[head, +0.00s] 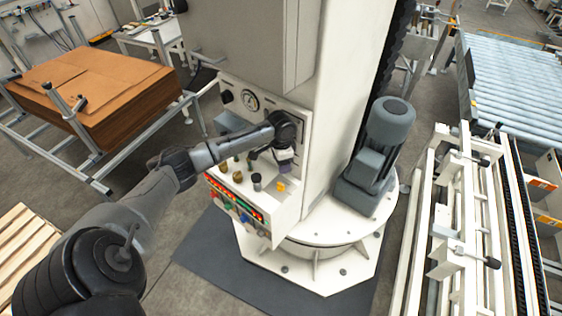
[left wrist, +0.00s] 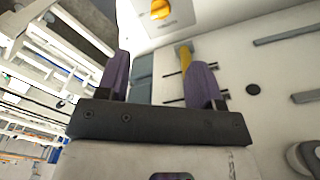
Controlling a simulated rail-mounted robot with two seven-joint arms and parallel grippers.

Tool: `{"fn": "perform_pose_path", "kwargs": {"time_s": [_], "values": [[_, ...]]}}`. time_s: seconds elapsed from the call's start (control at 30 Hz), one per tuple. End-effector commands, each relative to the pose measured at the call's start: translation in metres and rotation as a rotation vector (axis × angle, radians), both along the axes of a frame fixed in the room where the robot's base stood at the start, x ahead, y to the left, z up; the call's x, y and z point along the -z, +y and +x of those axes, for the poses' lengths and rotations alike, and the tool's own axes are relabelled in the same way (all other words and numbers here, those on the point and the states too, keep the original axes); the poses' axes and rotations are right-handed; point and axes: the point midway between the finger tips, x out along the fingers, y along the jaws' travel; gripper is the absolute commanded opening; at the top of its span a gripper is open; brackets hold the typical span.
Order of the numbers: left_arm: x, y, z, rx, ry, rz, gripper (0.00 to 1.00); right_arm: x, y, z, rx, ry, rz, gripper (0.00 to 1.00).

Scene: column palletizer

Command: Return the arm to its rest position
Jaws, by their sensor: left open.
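My left arm reaches in from the lower left of the head view to the control panel (head: 238,172) on the white column machine. My left gripper (head: 285,168) is at the panel's right part, above its lower ledge, its fingers partly hidden by the wrist. In the left wrist view the two purple fingers of the left gripper (left wrist: 160,75) stand wide apart, with nothing held between them. A yellow part (left wrist: 185,58) shows just behind the right finger; I cannot tell whether they touch. My right gripper is in neither view.
An orange knob (head: 281,187) and several other knobs stand on the panel's ledge, close below the gripper. A grey motor (head: 388,130) is to the right. A cardboard stack (head: 95,85) stands left, a wooden pallet (head: 25,250) lower left, and a white rail frame (head: 445,215) right.

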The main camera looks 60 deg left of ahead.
Motion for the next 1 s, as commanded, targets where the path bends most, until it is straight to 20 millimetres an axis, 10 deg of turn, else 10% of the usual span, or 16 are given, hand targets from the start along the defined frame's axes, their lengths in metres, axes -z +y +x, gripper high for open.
{"fn": "perform_pose_path", "kwargs": {"time_s": [0.57,0.77,1.0], "values": [[0.008,-0.015,-0.004,0.027,0.007,0.002,0.6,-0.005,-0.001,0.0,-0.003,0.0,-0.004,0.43],[0.045,-0.107,-0.035,0.162,0.008,0.003,0.6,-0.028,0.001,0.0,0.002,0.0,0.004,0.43],[0.052,-0.254,-0.126,0.257,-0.096,-0.039,0.6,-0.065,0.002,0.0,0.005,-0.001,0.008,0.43]]}}
